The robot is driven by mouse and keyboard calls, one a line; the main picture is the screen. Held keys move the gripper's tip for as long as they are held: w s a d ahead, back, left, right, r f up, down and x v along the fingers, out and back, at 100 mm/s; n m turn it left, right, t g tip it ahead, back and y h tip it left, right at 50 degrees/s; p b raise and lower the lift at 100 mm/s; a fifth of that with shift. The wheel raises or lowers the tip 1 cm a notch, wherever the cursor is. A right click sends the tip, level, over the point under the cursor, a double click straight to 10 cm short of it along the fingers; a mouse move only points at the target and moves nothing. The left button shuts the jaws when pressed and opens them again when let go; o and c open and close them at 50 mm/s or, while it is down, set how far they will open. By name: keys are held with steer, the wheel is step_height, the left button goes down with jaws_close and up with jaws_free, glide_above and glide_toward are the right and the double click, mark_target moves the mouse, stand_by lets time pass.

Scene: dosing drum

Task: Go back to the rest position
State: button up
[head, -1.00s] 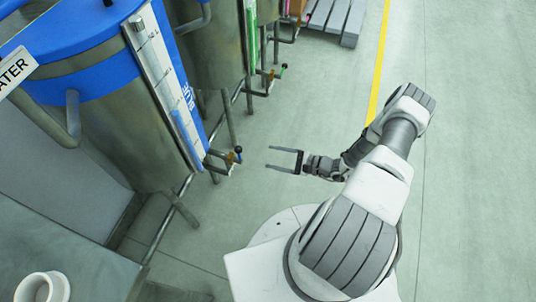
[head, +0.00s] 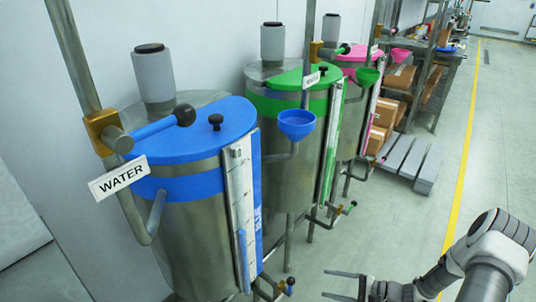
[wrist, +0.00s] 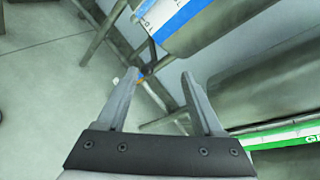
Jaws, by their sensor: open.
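My gripper (head: 345,285) is open and empty at the bottom of the head view, to the right of the blue-banded drum (head: 190,190) and apart from it. In the wrist view my gripper (wrist: 156,88) shows two spread fingers with nothing between them. Beyond the fingers are the blue drum's small outlet valve (wrist: 146,72) and its blue-and-white level strip (wrist: 172,18). In the head view the blue-handled outlet valve (head: 287,285) is left of my gripper. My arm comes in from the lower right.
A green-banded drum (head: 275,150) and a pink-banded drum (head: 350,75) stand behind the blue one. A WATER sign (head: 118,178) hangs on the pipe. A grey pallet (head: 412,160) and a shelf with boxes are farther back. Floor is clear around the yellow line (head: 460,180).

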steer(key=s+a+r+n+g+h, duration=0.25)
steer(key=r+n, duration=0.25)
steer(key=r, duration=0.8)
steer(key=s+a+r+n+g+h, duration=0.15)
steer(key=r+n+g+h, duration=0.25)
steer(key=r, duration=0.9)
steer(key=s+a+r+n+t+h, duration=0.2)
steer(key=s+r+n+t+h, duration=0.45)
steer(key=s+r, duration=1)
step_height(320, 180, up, 17)
steer(key=w+p, duration=0.2)
steer(key=p, duration=1.4)
steer(key=shift+d+m, duration=0.15)
steer(key=shift+m, duration=0.3)
steer(key=shift+w+r, duration=0.1)
